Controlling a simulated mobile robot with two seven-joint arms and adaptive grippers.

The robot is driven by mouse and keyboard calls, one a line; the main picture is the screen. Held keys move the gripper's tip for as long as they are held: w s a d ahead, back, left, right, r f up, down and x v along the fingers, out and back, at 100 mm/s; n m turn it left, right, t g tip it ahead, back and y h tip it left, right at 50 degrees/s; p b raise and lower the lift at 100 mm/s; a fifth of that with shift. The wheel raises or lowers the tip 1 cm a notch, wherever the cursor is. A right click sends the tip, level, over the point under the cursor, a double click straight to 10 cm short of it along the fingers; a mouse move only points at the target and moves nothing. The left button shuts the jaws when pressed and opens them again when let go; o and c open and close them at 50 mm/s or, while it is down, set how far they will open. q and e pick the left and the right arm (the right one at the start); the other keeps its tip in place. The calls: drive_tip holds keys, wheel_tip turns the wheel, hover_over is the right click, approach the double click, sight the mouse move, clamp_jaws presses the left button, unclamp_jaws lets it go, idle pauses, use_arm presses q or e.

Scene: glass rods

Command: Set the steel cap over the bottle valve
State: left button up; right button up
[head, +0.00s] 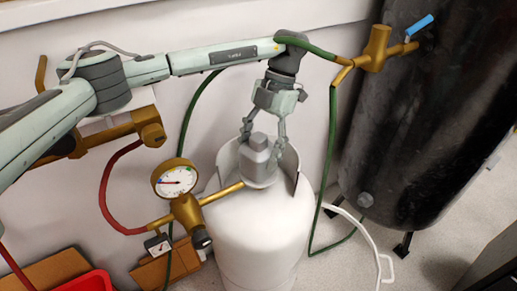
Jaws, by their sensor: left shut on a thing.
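The white gas bottle (265,232) stands upright on the floor near the middle of the head view, with a raised, partly open collar around its top. My left gripper (260,142) reaches down from above the collar. Its fingers are shut on the grey steel cap (256,160), one finger on each side. The cap is upright, within the collar opening. The bottle valve is hidden, so I cannot tell whether the cap rests on it or hangs just above it. My right gripper is not in view.
A brass regulator with a round gauge (175,181) stands close left of the bottle. Green hoses (331,130) pass behind and right of it. A brass valve with a blue handle (376,48) is at upper right, before a large black tank (430,120). A red crate (88,282) sits lower left.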

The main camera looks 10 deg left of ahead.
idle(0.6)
use_arm(q)
drive_tip(key=shift+f+b, duration=0.4)
drive_tip(key=shift+f, duration=0.15)
drive_tip(key=o, duration=1)
drive_tip(key=shift+o, duration=0.2)
drive_tip(key=shift+p+v, duration=0.45)
drive_tip(key=shift+v, duration=1.1)
drive_tip(key=v, duration=0.8)
